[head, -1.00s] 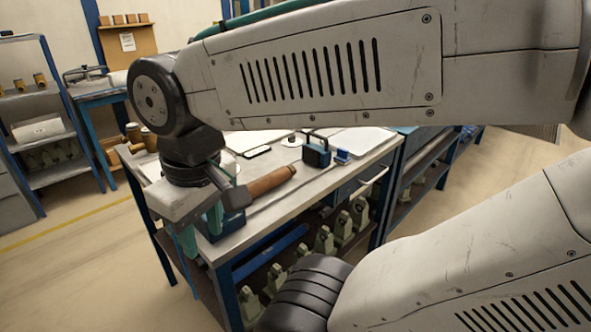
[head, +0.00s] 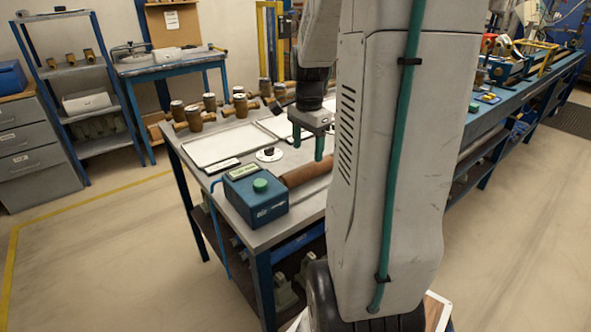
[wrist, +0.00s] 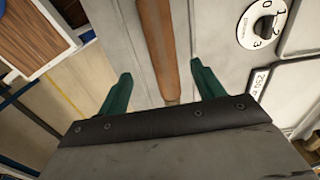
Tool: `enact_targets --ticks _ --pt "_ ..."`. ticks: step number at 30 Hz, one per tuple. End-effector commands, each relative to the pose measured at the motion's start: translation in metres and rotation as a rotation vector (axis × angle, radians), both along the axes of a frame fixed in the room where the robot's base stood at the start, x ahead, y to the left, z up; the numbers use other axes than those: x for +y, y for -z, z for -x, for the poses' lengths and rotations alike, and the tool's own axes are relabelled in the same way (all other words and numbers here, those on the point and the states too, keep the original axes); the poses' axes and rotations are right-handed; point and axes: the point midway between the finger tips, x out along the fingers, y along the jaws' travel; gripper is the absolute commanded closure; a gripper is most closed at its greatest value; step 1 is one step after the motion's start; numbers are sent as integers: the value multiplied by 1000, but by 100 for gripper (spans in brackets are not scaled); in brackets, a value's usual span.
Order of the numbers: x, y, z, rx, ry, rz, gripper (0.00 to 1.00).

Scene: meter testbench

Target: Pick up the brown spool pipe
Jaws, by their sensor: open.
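The brown spool pipe (head: 307,173) lies on the light worktop behind a blue box with a green button. My arm hides its right part in the head view. In the wrist view the pipe (wrist: 160,42) runs lengthwise between my two green fingers and beyond their tips, with a thinner end toward the palm. My gripper (head: 308,149) is open above the pipe, fingers pointing down. In the wrist view my gripper (wrist: 161,70) shows a gap on both sides of the pipe. I cannot tell the remaining height exactly.
The blue box (head: 256,195) stands at the worktop's near corner, close to the pipe. A white round dial piece (head: 269,154) and a flat tray (head: 222,147) lie behind it. Several brass meters (head: 209,103) line the back edge. A blue bench (head: 520,85) stands at right.

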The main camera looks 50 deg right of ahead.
Motion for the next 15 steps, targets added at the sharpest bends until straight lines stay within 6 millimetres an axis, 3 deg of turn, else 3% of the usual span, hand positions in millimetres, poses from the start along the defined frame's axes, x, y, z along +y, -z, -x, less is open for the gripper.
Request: enact_targets --ticks 15 --pt "-9 65 -3 4 22 -4 33"
